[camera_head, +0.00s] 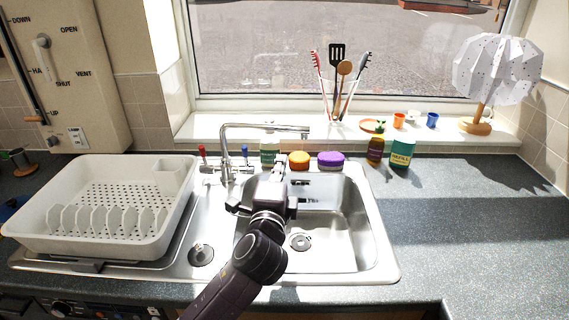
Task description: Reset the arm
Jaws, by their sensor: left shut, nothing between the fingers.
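My left arm comes in from the bottom left of the head view and reaches over the steel sink (345,262). My left gripper (280,160) is at the far side of the basin, pointing away toward the faucet and the sponges. Its fingers look closed, with nothing between them. My right gripper does not show.
A white dish rack (50,175) stands on the left drainboard, empty. The faucet (225,155) rises beside my left gripper. An orange sponge (299,160), a purple sponge (331,161) and bottles (402,153) line the sink's back. The right counter (470,230) is clear.

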